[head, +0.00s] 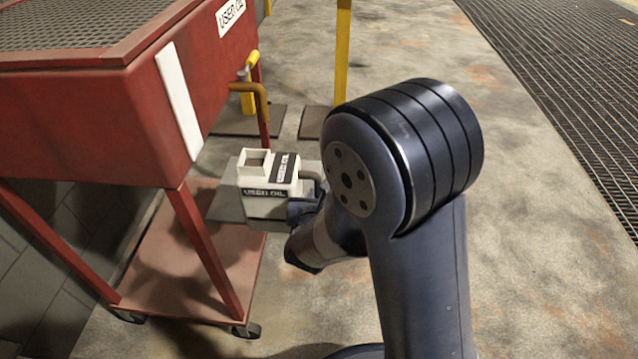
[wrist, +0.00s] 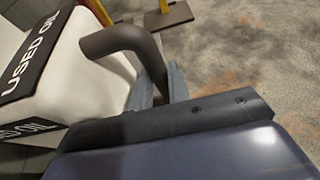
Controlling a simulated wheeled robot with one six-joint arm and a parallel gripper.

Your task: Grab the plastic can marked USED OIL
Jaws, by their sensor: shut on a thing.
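The plastic can marked USED OIL (head: 265,205) is white, with black labels on its top and side and a square opening on top. It stands upright beside the red stand, below a brass tap. In the wrist view the can (wrist: 90,65) fills the left side, with its dark curved handle (wrist: 125,42) at the centre. My gripper (wrist: 158,88) is shut on the can's handle. In the head view my gripper (head: 308,208) is at the can's right side, partly hidden by my arm. What lies directly under the can is hard to tell.
A red drain stand (head: 110,125) with a mesh top and a USED OIL sign stands at the left. Its brass tap (head: 250,90) hangs close above the can. A yellow post (head: 342,50) stands behind. Open concrete floor (head: 540,230) and a floor grating (head: 570,80) lie at right.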

